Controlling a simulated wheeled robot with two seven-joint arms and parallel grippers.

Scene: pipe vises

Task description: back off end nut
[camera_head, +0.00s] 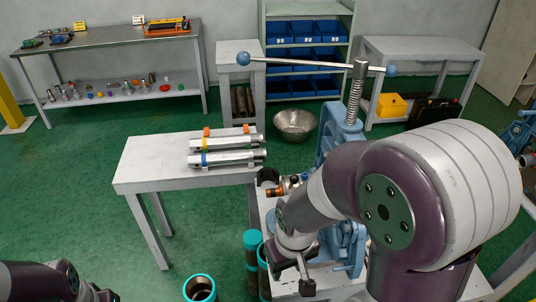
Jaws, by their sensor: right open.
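A blue pipe vise (327,147) stands on the small work stand, with an upright threaded screw (355,97) and a long crossbar handle (300,65) with blue ball ends. An orange and metal fitting (289,184) shows just left of my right arm, at the vise. I cannot make out the end nut for certain; my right arm covers much of the vise. My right gripper (301,276) is low at the front of the stand, pointing down, open, with nothing visible between its fingers. My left gripper (103,295) only just shows at the bottom left edge, its jaws unclear.
A light side table (150,162) holds two metal pipe tools (225,158). Teal-capped pipes (252,240) stand beside the work stand, and a teal-rimmed container (199,287) is on the floor. A metal bowl (295,124) lies behind. The green floor at left is clear.

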